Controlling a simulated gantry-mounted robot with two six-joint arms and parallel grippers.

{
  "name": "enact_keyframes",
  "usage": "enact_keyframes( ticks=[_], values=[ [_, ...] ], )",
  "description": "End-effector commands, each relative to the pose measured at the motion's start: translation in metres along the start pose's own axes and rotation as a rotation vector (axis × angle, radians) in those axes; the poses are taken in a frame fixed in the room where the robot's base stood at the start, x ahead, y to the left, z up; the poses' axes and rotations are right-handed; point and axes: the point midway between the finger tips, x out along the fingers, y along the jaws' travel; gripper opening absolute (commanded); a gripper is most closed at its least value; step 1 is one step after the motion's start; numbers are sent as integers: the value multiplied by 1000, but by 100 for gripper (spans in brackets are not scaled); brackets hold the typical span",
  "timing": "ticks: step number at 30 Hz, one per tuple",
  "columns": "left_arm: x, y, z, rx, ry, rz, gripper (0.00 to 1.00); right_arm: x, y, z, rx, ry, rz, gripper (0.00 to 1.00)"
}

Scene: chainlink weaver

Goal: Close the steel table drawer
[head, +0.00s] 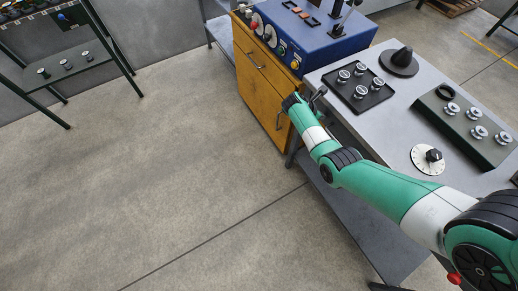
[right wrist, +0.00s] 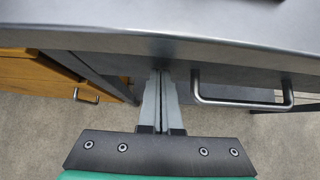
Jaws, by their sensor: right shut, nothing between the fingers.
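The steel table (head: 385,115) stands at the right in the head view, with its grey top and lower shelf showing. In the right wrist view its grey edge (right wrist: 200,42) spans the top of the picture. The drawer's bar handle (right wrist: 243,102) hangs just below that edge, right of my gripper. How far the drawer stands out is hard to tell. My left gripper is out of view.
A wooden cabinet (head: 262,90) with bar handles stands left of the table, carrying a blue machine (head: 310,32).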

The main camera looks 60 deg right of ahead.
Motion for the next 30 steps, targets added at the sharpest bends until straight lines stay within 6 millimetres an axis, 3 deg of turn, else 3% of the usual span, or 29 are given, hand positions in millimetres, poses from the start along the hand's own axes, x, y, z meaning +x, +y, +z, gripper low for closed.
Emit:
enact_keyframes(
  ticks=[11,17,20,24,30],
  values=[
    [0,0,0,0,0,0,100,1,-1,2,2,-5,-2,0],
    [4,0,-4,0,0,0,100,-12,-2,-10,1,-2,-3,0],
    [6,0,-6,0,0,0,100,-25,-4,-24,3,0,-5,0],
    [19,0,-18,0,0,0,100,-66,-3,-23,8,1,-3,0],
    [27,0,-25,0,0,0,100,-109,-3,-25,9,2,-5,0]
  ],
)
